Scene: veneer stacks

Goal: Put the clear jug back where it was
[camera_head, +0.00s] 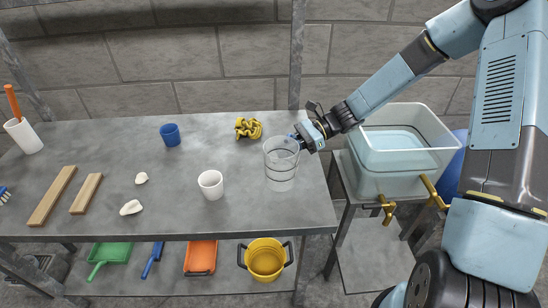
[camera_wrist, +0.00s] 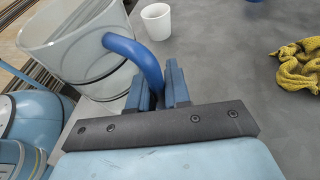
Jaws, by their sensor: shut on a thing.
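The clear jug (camera_head: 281,172) is at the right part of the grey table, upright or nearly so. In the wrist view the jug (camera_wrist: 75,45) fills the upper left, and its blue handle (camera_wrist: 150,62) curves down to my gripper. My gripper (camera_head: 305,136) comes in from the right side of the jug. In the wrist view my gripper (camera_wrist: 158,88) is shut on the blue handle between its two fingers. I cannot tell whether the jug's base touches the tabletop.
A white cup (camera_head: 211,185) stands left of the jug. Wood strips (camera_head: 52,196) are at left. A water-filled tub (camera_head: 400,160) stands beyond the table's right edge. The table's middle is mostly clear.

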